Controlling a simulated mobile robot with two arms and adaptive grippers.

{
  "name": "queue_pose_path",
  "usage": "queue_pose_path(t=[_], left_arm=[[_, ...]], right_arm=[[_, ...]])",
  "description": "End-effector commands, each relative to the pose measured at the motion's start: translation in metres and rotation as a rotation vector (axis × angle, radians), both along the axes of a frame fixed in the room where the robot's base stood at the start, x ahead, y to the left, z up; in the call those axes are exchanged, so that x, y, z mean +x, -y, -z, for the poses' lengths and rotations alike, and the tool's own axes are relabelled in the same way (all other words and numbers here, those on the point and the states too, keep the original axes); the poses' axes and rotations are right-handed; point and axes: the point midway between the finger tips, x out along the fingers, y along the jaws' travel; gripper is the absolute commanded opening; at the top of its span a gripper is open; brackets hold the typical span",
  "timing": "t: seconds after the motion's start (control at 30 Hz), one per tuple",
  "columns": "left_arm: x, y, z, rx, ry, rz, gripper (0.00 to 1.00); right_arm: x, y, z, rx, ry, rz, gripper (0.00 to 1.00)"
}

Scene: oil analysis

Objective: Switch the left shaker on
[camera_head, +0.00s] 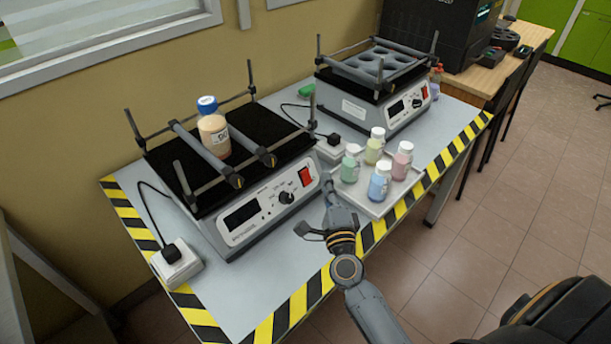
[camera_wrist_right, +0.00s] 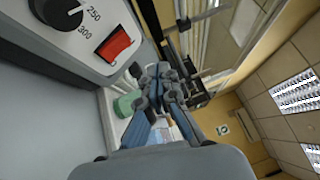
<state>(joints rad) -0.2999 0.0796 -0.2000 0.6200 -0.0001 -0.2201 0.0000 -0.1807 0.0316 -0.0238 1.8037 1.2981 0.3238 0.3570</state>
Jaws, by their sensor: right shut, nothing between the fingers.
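The left shaker (camera_head: 262,222) stands on the table with a dark display, a round knob and a red switch (camera_head: 305,177) at the right end of its front panel. A bottle with a blue cap (camera_head: 213,130) stands on its black platform between the bars. My right gripper (camera_head: 327,184) is shut and empty, with its tips just right of the panel near the red switch. In the right wrist view, the red switch (camera_wrist_right: 114,45) shows unlit beside the knob (camera_wrist_right: 62,12), and the fingers (camera_wrist_right: 155,82) are apart from it. My left gripper is not in view.
A tray (camera_head: 372,206) with several small capped bottles stands right of my right gripper. The right shaker (camera_head: 385,110) with a holed rack stands behind it. A power socket box (camera_head: 176,264) with a plugged cable sits at the left shaker's left side. Striped tape (camera_head: 290,312) marks the table edge.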

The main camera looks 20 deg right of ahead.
Motion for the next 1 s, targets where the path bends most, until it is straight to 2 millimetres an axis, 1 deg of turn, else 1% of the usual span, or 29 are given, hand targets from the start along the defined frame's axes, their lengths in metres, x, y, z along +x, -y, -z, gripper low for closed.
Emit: queue_pose_path(t=[0.03, 0.1, 0.33, 0.53, 1.0], left_arm=[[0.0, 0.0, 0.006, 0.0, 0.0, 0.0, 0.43], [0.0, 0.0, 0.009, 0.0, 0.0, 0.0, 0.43], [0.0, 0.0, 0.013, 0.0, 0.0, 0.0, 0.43], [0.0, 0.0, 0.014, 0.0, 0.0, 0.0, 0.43], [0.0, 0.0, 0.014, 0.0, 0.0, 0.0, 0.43]], right_arm=[[0.007, -0.003, 0.005, 0.003, 0.002, 0.0, 0.0], [0.015, -0.006, 0.008, 0.001, 0.002, -0.001, 0.0], [0.033, -0.012, 0.013, 0.0, 0.001, 0.0, 0.0], [0.037, -0.014, 0.015, -0.001, -0.001, 0.0, 0.0], [0.036, -0.013, 0.015, 0.0, -0.001, 0.0, 0.0]])
